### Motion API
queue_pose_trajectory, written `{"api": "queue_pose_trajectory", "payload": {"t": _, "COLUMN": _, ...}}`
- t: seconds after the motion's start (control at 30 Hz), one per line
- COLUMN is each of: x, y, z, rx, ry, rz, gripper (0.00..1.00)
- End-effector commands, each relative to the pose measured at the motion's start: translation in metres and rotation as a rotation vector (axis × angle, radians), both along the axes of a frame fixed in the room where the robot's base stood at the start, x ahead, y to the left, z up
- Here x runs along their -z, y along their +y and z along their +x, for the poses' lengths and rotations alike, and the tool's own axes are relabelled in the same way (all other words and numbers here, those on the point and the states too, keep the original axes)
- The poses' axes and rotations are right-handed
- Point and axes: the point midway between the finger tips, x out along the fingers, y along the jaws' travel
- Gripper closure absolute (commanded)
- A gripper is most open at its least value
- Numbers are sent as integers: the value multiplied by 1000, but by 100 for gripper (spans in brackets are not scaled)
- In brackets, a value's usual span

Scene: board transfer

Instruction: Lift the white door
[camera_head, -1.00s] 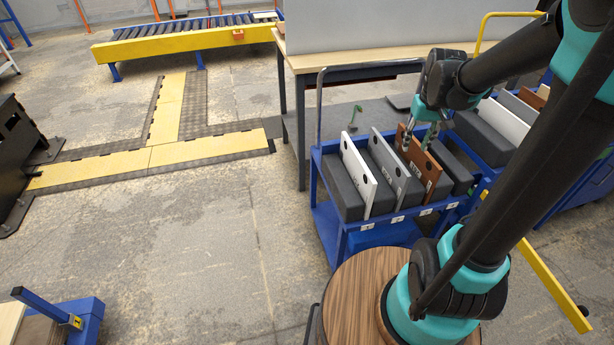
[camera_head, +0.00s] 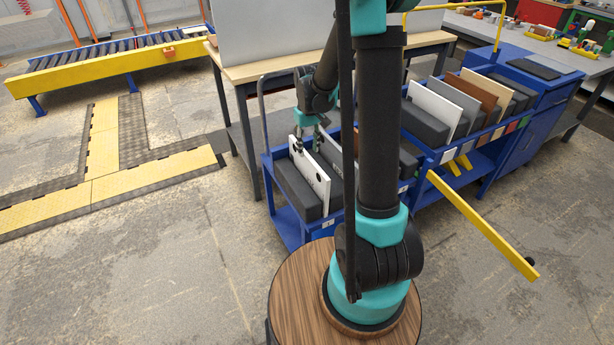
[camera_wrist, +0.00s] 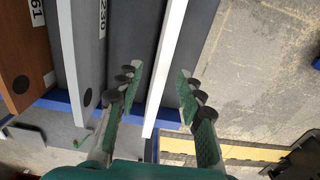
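The white door (camera_head: 311,176) stands upright in a slot of the near blue cart, between dark grey blocks. It also runs down the middle of the wrist view (camera_wrist: 170,60). My gripper (camera_head: 308,134) is at its top edge. In the wrist view my gripper (camera_wrist: 160,82) is open, with one finger on each side of the door. A gap shows between the door and each finger. My arm hides part of the cart and most of its other boards in the head view.
Grey (camera_wrist: 84,50) and brown (camera_wrist: 25,60) boards stand left of the white door in the wrist view. A second blue cart holds another white board (camera_head: 443,108) and several coloured ones. A workbench (camera_head: 240,72) stands behind the near cart. Floor at left is open.

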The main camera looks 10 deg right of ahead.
Motion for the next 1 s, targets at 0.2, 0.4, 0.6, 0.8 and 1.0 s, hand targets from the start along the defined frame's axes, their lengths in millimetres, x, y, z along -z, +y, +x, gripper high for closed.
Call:
{"api": "queue_pose_trajectory", "payload": {"t": 0.2, "x": 17, "y": 0, "z": 0, "rx": 0, "ry": 0, "rz": 0, "gripper": 62}}
{"api": "queue_pose_trajectory", "payload": {"t": 0.4, "x": 38, "y": 3, "z": -2, "rx": -1, "ry": 0, "rz": 0, "gripper": 62}}
{"api": "queue_pose_trajectory", "payload": {"t": 0.6, "x": 62, "y": 4, "z": -3, "rx": 0, "ry": 0, "rz": 0, "gripper": 62}}
{"api": "queue_pose_trajectory", "payload": {"t": 0.8, "x": 69, "y": 4, "z": -3, "rx": 0, "ry": 0, "rz": 0, "gripper": 62}}
{"api": "queue_pose_trajectory", "payload": {"t": 1.0, "x": 68, "y": 4, "z": -3, "rx": 0, "ry": 0, "rz": 0, "gripper": 68}}
